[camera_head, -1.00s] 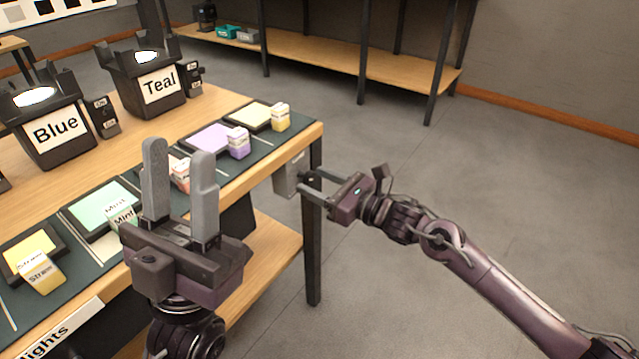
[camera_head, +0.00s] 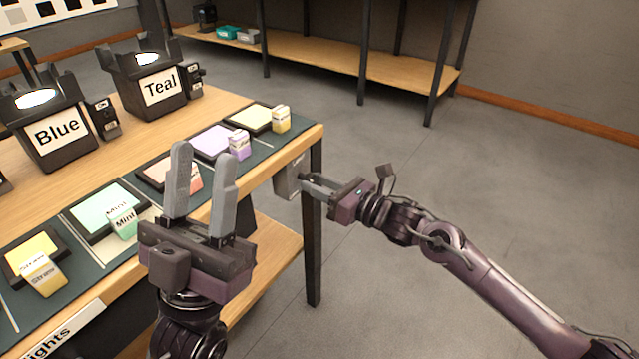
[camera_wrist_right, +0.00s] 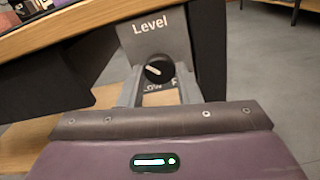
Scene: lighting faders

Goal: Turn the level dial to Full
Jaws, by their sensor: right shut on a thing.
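The level dial (camera_wrist_right: 158,69) is a round black knob with a white pointer line, on a grey box marked "Level" (camera_wrist_right: 150,38). The box (camera_head: 290,177) hangs at the right end of the table in the head view. In the wrist view the pointer line slants, with one end toward the upper left. Below the knob, "Low" and the start of a word with F show partly; the rest is hidden by my gripper. My right gripper (camera_head: 308,183) is shut on the dial, one finger on each side. My left gripper (camera_head: 207,167) is open and empty, pointing up in front of the table edge.
The table (camera_head: 222,98) carries lamps labelled Blue (camera_head: 58,132) and Teal (camera_head: 160,87), and several coloured pads with small blocks along its front edge. The floor to the right is clear.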

